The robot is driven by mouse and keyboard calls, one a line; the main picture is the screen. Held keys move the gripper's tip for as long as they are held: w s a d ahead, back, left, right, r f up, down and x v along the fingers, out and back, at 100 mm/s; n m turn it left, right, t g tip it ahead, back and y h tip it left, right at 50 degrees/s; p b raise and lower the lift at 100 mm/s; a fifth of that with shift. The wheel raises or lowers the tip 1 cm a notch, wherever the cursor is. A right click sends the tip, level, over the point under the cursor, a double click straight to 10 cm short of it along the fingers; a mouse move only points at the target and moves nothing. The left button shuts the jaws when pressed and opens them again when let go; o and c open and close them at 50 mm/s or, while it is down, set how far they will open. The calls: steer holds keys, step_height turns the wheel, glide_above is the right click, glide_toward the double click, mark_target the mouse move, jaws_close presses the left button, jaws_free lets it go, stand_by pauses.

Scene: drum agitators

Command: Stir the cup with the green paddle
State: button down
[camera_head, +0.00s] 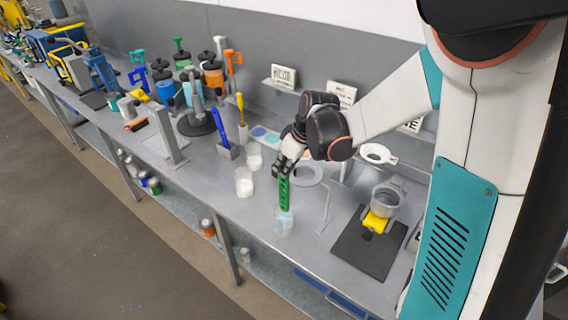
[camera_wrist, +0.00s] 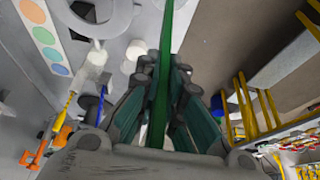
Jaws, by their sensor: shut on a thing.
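The green paddle (camera_head: 284,193) hangs roughly upright from my gripper (camera_head: 285,172) in the head view. My gripper is shut on its upper part. In the wrist view the green paddle (camera_wrist: 161,90) runs between the two fingers of my gripper (camera_wrist: 165,100). A small pale blue, translucent cup (camera_head: 284,224) stands near the bench's front edge, right under the paddle. The paddle's lower end meets the cup's top in the head view; I cannot tell how deep it reaches inside. The cup's contents are not clear.
Two whitish cups (camera_head: 244,183) (camera_head: 254,157) stand to the left. A blue paddle (camera_head: 220,128) and a yellow tool (camera_head: 240,106) stand upright in holders behind them. A thin stand (camera_head: 326,208) is close by.

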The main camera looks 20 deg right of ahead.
mark_target(280, 197)
steer(key=shift+f+b, duration=4.4)
steer(key=shift+f, duration=0.85)
